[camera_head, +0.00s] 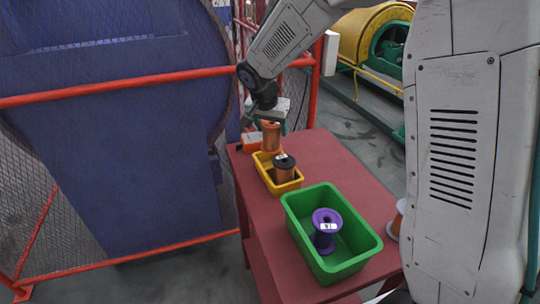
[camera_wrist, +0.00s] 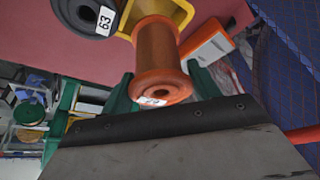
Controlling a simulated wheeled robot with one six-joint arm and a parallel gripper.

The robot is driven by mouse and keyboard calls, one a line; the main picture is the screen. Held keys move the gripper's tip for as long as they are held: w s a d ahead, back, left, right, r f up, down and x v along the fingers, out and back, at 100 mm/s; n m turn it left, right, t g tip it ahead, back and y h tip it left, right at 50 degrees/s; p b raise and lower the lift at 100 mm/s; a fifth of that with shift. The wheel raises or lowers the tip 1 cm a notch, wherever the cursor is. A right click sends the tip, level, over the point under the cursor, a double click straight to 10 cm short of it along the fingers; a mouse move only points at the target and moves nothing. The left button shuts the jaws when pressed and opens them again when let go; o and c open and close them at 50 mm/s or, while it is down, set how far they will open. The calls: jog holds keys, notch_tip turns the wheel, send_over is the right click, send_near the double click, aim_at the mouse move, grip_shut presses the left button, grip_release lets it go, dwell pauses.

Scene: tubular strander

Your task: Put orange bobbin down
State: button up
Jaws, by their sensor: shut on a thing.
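The orange bobbin (camera_head: 271,138) is upright at the far end of the yellow crate (camera_head: 262,172). It also fills the middle of the wrist view (camera_wrist: 157,55), with a small white label on its near flange. My gripper (camera_head: 270,122) is shut on the bobbin, with green fingers on either side of it in the wrist view (camera_wrist: 162,88). The bobbin overlaps the crate's rim in both views. I cannot tell whether its lower end touches the crate floor. A black-flanged bobbin with copper-coloured winding (camera_head: 285,168) stands in the near part of the yellow crate.
A green crate (camera_head: 350,268) with a purple bobbin (camera_head: 326,228) stands nearer on the red table (camera_head: 325,160). An orange-and-white box (camera_head: 251,142) lies beside the yellow crate. Another bobbin (camera_head: 396,222) is partly hidden at right. A red-railed mesh fence (camera_head: 120,85) stands left.

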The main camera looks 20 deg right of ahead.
aim_at(271, 148)
jog(key=shift+f, duration=3.7)
jog(key=shift+f, duration=0.1)
jog(key=o, duration=1.4)
